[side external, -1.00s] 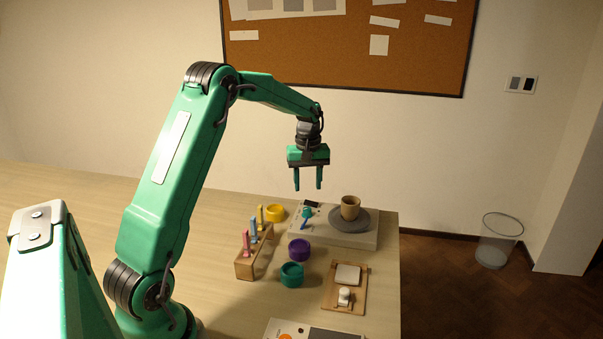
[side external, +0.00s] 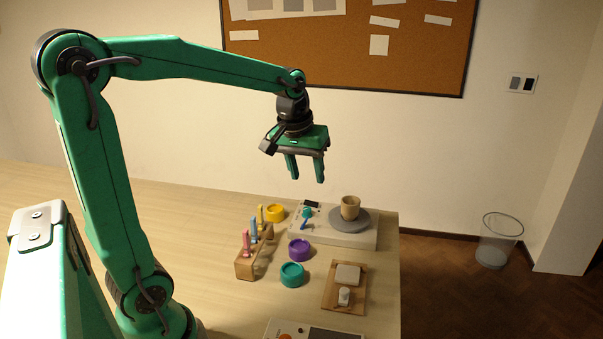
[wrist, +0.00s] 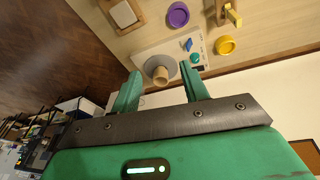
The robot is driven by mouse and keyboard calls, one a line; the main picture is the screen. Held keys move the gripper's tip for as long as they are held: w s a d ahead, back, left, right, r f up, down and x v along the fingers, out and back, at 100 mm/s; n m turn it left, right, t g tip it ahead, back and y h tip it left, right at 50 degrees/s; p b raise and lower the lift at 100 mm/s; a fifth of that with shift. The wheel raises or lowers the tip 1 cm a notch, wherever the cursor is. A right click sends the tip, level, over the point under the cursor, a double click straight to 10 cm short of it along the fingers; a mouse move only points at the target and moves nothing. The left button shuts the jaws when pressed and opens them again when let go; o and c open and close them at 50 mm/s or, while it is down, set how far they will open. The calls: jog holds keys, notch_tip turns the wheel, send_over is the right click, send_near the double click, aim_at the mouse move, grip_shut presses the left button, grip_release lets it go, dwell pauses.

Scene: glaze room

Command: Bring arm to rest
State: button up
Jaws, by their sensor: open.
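My gripper (side external: 306,180) hangs in the air above the bench, pointing down, open with nothing between its two fingers. Its fingers also show in the wrist view (wrist: 160,85), spread apart, with the bench beyond them. My arm reaches out from the left with its elbow raised high. The bench top (side external: 225,225) lies well below the gripper, and the gripper touches nothing.
A tan cup (side external: 350,208) stands on a grey disc (side external: 362,221) on a pale base. Yellow (side external: 275,212), purple (side external: 299,250) and teal (side external: 292,274) round pots, a wooden rack (side external: 245,268) of coloured tools and a wooden board (side external: 332,298) stand nearby. The bench's left part is clear.

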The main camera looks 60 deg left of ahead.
jog(key=s+d+m+t, duration=0.2)
jog(key=s+d+m, duration=0.4)
jog(key=s, duration=0.8)
jog(key=d, duration=0.2)
jog(key=shift+s+d+f+m+t+h, duration=0.25)
jog(key=shift+s+d+m+t+h, duration=0.05)
jog(key=shift+t, duration=0.1)
